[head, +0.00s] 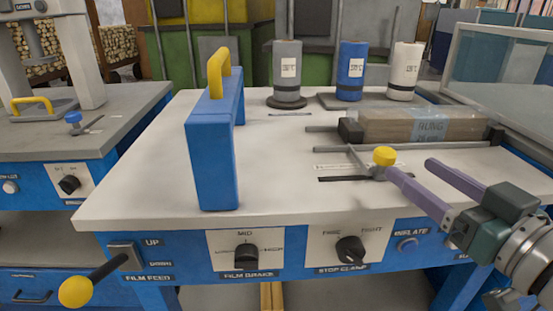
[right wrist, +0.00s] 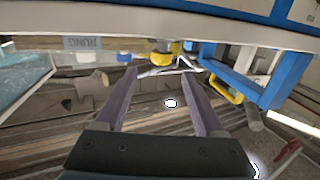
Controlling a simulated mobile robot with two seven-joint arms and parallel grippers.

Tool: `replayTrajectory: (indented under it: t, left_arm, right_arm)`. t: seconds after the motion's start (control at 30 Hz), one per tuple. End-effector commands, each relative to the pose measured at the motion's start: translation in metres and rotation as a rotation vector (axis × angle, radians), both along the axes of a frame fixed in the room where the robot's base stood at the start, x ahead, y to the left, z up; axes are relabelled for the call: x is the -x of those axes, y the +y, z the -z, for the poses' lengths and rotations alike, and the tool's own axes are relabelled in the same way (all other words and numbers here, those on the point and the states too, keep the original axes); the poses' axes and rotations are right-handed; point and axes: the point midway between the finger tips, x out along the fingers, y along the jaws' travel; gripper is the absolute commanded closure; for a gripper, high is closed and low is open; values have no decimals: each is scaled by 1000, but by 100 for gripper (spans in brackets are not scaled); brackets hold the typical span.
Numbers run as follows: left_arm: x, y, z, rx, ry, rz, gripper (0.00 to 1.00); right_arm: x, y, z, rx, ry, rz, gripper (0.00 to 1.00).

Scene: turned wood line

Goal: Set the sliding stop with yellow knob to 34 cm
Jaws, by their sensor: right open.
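The sliding stop's yellow knob (head: 384,156) stands on a small grey base on the bench top, beside a thin rod and in front of the wood bundle. A pale printed strip (head: 342,167) and a dark slot lie to its left; the scale figures are too small to read. My right gripper (head: 409,167) is open and empty, with one purple fingertip close to the knob's right side; contact cannot be told. In the right wrist view a yellow knob (right wrist: 160,47) shows beyond the gap between the open fingers (right wrist: 157,74). My left gripper is out of view.
A blue upright frame with a yellow handle (head: 218,70) stands left of the stop. The wrapped wood bundle (head: 415,126) lies behind it, with grey, blue and white rolls farther back. The bench front (head: 350,248) carries dials. The bench top between frame and stop is mostly clear.

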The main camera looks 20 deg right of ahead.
Motion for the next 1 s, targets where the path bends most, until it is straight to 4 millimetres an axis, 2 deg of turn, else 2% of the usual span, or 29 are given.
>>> replayTrajectory:
  t: [0.03,0.17,0.27,0.7,0.8,1.0]
  left_arm:
    - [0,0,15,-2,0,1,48]
    - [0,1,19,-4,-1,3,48]
    - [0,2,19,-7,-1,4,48]
    - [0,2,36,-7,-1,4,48]
    - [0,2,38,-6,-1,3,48]
    - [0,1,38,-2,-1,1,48]
  right_arm:
    - [-1,-2,13,0,-16,-1,29]
    - [-3,-4,13,-2,-39,-3,29]
    - [-12,-3,10,-3,-44,-4,29]
    - [-86,-1,11,-3,-42,-3,29]
    - [-95,-1,11,-3,-41,-3,29]
    - [-100,-1,10,-2,-39,-3,29]
